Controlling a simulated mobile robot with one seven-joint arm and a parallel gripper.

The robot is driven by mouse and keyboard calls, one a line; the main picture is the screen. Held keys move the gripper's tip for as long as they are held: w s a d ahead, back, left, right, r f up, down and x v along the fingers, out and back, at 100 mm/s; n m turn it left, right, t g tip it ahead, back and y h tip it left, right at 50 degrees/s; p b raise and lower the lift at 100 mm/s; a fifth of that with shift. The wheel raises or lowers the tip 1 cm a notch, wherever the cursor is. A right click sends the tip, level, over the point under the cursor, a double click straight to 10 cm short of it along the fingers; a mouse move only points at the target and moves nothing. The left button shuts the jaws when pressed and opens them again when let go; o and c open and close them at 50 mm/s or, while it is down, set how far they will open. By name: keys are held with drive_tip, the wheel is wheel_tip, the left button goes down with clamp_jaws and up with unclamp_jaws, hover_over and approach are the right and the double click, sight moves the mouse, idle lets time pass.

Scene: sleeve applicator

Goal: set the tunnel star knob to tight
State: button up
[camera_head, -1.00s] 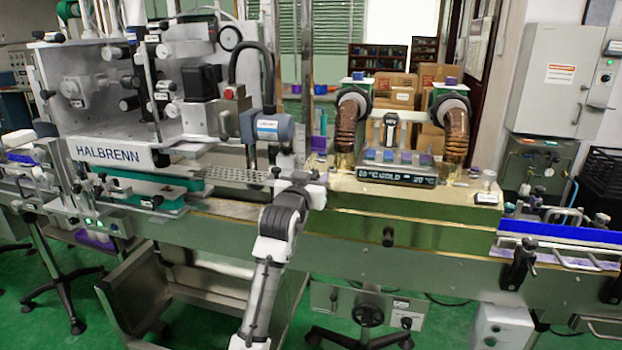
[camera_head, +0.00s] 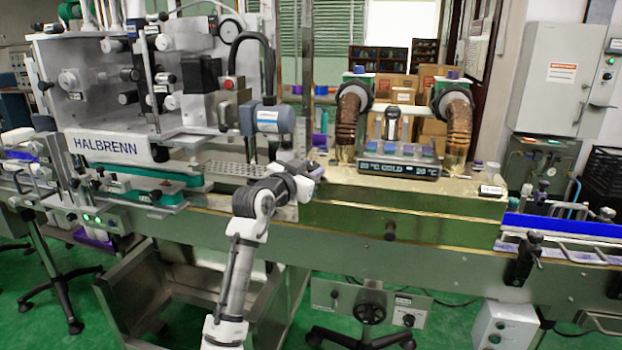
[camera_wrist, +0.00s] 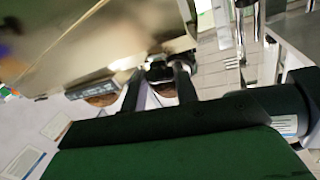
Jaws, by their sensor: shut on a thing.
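My gripper (camera_head: 318,168) is at the left end of the long brassy tunnel housing (camera_head: 345,217) in the head view. In the wrist view, its two dark fingers (camera_wrist: 158,75) are shut on a small black knob (camera_wrist: 158,69), which looks like the tunnel star knob. The knob sits against a pale metal surface. In the head view that knob is hidden behind my gripper and wrist. Its turned angle and any tight marking cannot be read. Another dark knob (camera_head: 390,231) sticks out of the tunnel's front face, apart from my gripper.
The HALBRENN machine (camera_head: 112,147) with a blue-grey motor head (camera_head: 268,120) stands left of my gripper. Two brown hoses (camera_head: 347,125) (camera_head: 457,130) and a display (camera_head: 398,169) stand on the tunnel. A handwheel (camera_head: 370,311) is below. A blue-railed conveyor (camera_head: 570,228) continues right.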

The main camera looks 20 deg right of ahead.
drive_tip(key=m+g+h+b, duration=0.1)
drive_tip(key=m+g, duration=0.1)
drive_tip(key=shift+w+a+f+m, duration=0.1)
drive_tip(key=shift+m, duration=0.2)
drive_tip(key=m+g, duration=0.3)
drive_tip(key=shift+w+r+h, duration=0.15)
drive_tip(key=shift+r+h, duration=0.1)
drive_tip(key=shift+h, duration=0.05)
drive_tip(key=m+g+p, duration=0.1)
drive_tip(key=m, duration=0.1)
drive_tip(key=m+g, duration=0.1)
drive_tip(key=g, duration=0.1)
drive_tip(key=shift+w+a+r+m+p, duration=0.1)
drive_tip(key=shift+r+m+p, duration=0.1)
drive_tip(key=shift+m+p, duration=0.2)
drive_tip(key=shift+w+f+m+g+p, duration=0.1)
drive_tip(key=shift+m+g+p, duration=0.35)
drive_tip(key=shift+m, duration=0.25)
drive_tip(key=shift+g, duration=0.35)
drive_tip(key=shift+f, duration=0.1)
drive_tip(key=o, duration=1)
drive_tip(key=shift+c, duration=0.2)
drive_tip(key=shift+a, duration=0.1)
